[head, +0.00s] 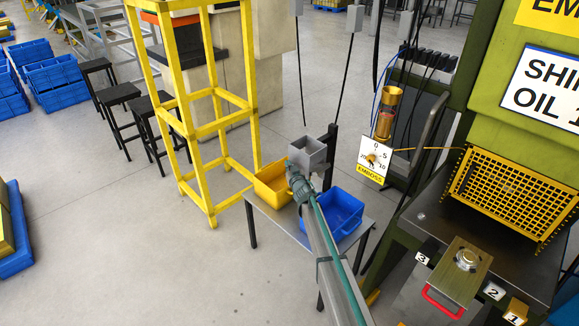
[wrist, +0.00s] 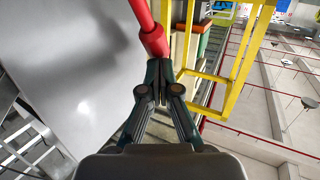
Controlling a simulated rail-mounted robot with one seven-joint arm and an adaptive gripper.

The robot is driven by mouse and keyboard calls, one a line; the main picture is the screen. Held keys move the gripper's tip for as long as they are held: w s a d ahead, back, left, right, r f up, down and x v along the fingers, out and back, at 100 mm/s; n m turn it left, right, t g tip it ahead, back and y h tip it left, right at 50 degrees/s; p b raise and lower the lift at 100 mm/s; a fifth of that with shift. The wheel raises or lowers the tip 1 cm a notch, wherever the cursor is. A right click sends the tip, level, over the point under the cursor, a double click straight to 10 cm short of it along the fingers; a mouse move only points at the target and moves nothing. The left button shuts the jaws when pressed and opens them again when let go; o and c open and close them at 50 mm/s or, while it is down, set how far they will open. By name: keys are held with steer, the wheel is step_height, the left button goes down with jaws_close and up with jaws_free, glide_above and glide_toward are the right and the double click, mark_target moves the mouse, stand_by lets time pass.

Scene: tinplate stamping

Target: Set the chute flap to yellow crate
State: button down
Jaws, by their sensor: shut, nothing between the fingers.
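The grey chute (head: 310,150) stands above the table, fixed to a dark post. The yellow crate (head: 268,187) is at its left and the blue crate (head: 342,207) at its right. In the wrist view my gripper (wrist: 159,62) is shut and empty. A red rod with a thick end (wrist: 153,40) is right at my fingertips; I cannot tell whether they touch. A large smooth grey surface (wrist: 75,70) fills the left of that view. In the head view a grey limb with a teal cable hides part of the chute and the table. The flap's setting cannot be made out.
A yellow frame (head: 212,128) stands left of the table (head: 268,215). Open floor lies left of the table.

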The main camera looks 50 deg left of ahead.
steer(key=shift+a, duration=0.2)
steer(key=s+d+r, duration=0.5)
steer(key=d+r, duration=0.2)
steer(key=d, duration=0.4)
steer(key=shift+s, duration=0.35)
stand_by(0.4)
